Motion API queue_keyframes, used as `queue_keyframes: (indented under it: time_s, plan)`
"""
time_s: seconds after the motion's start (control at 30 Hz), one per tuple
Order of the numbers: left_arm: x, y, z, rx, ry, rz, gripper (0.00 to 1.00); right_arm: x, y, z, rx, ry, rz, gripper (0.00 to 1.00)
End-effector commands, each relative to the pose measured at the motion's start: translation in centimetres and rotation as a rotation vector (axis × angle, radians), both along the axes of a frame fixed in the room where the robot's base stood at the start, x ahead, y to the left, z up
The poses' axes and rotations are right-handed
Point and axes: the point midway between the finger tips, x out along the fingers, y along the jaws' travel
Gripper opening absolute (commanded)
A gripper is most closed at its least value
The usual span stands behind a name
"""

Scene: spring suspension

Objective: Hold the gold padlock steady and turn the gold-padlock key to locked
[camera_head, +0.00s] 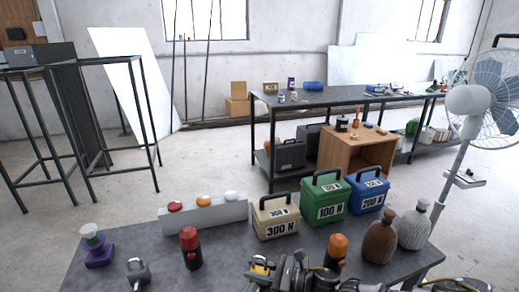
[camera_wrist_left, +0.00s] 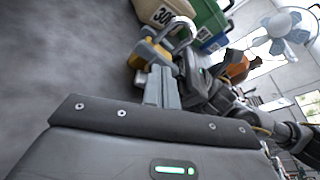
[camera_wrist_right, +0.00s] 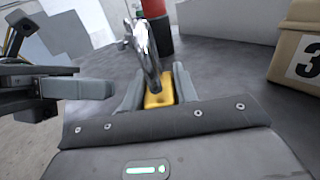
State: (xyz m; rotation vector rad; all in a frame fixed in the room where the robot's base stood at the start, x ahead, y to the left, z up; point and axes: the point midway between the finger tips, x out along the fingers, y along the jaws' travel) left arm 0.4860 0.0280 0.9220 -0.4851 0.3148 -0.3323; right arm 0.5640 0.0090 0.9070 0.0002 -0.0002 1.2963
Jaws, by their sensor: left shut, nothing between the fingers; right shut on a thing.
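The gold padlock (camera_wrist_right: 158,97) is between the two fingers of my right gripper (camera_wrist_right: 157,88), its shiny shackle pointing away from the palm. The padlock also shows in the left wrist view (camera_wrist_left: 147,51) and, partly covered, at the bottom of the head view (camera_head: 262,270). My right gripper is shut on it. My left gripper (camera_wrist_left: 161,80) is shut and empty, with its fingertips close to the padlock; I cannot tell whether they touch. In the right wrist view my left gripper (camera_wrist_right: 78,88) is at the left, apart from the padlock. I cannot make out the key.
A tan 300 N box (camera_head: 275,219), a green 100 N box (camera_head: 324,204) and a blue box (camera_head: 368,193) stand behind. A red-black cylinder (camera_head: 190,250), a grey padlock (camera_head: 138,271), a button panel (camera_head: 205,214), a purple-based object (camera_head: 98,250) and two bottles (camera_head: 380,238) share the table.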

Motion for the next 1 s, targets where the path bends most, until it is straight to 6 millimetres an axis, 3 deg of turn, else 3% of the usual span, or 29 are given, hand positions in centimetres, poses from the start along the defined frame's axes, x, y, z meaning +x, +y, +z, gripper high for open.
queue_keyframes:
  time_s: [1.0]
  plan:
    - [0.02,-0.07,-0.70,0.001,0.000,0.000,0.00,0.01,-0.02,-0.02,0.000,0.000,-0.001,0.00]
